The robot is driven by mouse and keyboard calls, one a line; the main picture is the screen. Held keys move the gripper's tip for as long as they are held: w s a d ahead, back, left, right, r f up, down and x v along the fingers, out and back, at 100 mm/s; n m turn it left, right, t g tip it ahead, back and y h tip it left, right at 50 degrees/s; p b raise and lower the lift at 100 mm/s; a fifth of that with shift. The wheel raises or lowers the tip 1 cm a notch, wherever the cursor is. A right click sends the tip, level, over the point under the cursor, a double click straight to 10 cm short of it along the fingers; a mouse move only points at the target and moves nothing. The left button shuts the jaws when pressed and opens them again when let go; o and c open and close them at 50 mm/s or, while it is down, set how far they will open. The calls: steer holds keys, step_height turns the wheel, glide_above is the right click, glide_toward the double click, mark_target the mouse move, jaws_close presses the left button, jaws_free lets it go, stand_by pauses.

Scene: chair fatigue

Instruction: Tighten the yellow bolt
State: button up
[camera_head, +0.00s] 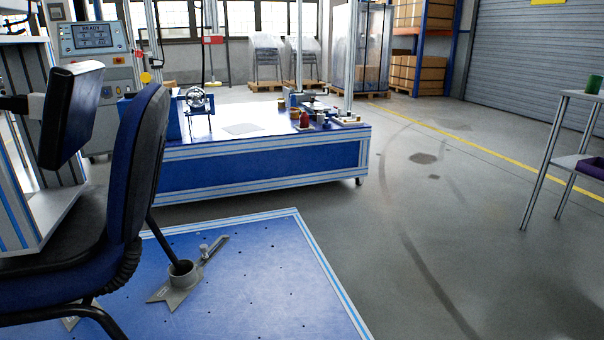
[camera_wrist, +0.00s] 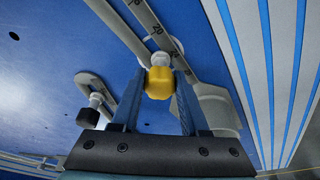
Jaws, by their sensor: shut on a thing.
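The yellow bolt (camera_wrist: 159,84) is a lobed knob below a pale metal stem, on a slotted metal bar (camera_wrist: 150,22) with scale marks. In the wrist view my gripper (camera_wrist: 160,78) has its two blue fingers around the knob, one on each side, and is shut on it. I cannot make out my gripper or the yellow bolt in the head view. The chair (camera_head: 135,165), blue and black, stands at the left over a blue platform (camera_head: 262,275).
A black-tipped bolt (camera_wrist: 88,117) sits in a slotted bracket left of my gripper. A metal cup holder (camera_head: 182,272) on the platform surrounds a chair leg. A blue bench (camera_head: 260,170) with small items stands behind. The grey floor at the right is mostly clear before a shelf (camera_head: 560,95).

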jaws_close()
steer(key=shift+r+m+t+p, duration=0.15)
steer(key=shift+m+t+p, duration=0.15)
steer(key=shift+m+p, duration=0.55)
steer(key=shift+m+h, duration=0.3)
steer(key=shift+m, duration=0.85)
steer(key=shift+m+t+p, duration=0.3)
steer(key=shift+m+p, duration=0.05)
steer(key=shift+m, duration=0.35)
steer(key=shift+m+h+p, duration=0.3)
steer(key=shift+m, duration=1)
